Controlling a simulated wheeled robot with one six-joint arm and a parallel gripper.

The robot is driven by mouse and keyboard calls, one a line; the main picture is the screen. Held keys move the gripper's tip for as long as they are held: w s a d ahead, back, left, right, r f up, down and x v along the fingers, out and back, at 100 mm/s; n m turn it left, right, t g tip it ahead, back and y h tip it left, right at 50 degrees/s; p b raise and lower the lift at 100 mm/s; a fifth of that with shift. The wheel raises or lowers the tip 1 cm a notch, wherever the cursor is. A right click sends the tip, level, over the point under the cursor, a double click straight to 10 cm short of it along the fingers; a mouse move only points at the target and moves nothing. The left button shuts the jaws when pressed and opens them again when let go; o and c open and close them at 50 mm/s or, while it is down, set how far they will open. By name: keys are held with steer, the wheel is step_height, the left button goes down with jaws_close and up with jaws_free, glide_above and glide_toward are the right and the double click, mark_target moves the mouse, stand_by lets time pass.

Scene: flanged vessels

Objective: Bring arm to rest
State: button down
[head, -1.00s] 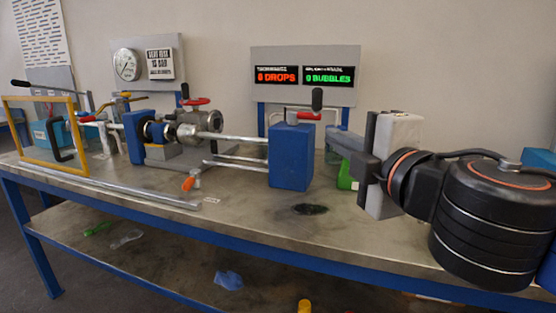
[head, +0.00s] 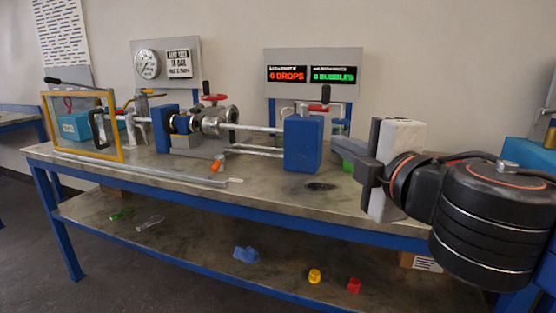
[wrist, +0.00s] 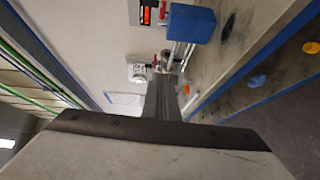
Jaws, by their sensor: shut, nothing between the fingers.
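My arm is folded at the right of the head view, with black rounded links and a pale block at the wrist. Part of the bench behind my arm is hidden.
A flanged vessel with pipes and red-handled valve (head: 212,118) stands on the bench, with a yellow frame (head: 119,130) at left. A gauge panel (head: 166,64) and display board (head: 313,72) stand behind. Caps and a blue cloth (head: 246,255) lie on the lower shelf. Floor in front is clear.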

steer(key=d+f+m+g+h, duration=0.65)
steer(key=d+f+m, duration=0.35)
steer(key=d+f, duration=0.65)
steer(key=s+f+m+g+y, duration=0.1)
steer(key=s+f+m, duration=0.3)
steer(key=f, duration=0.4)
steer(key=s+d+f+m+g+y, duration=0.1)
steer(key=s+f+m+g, duration=0.3)
steer(key=f, duration=0.4)
steer(key=shift+s+f+m+g, duration=0.3)
steer(key=shift+s+m, duration=0.45)
steer(key=shift+m, duration=0.55)
steer(key=shift+d, duration=0.1)
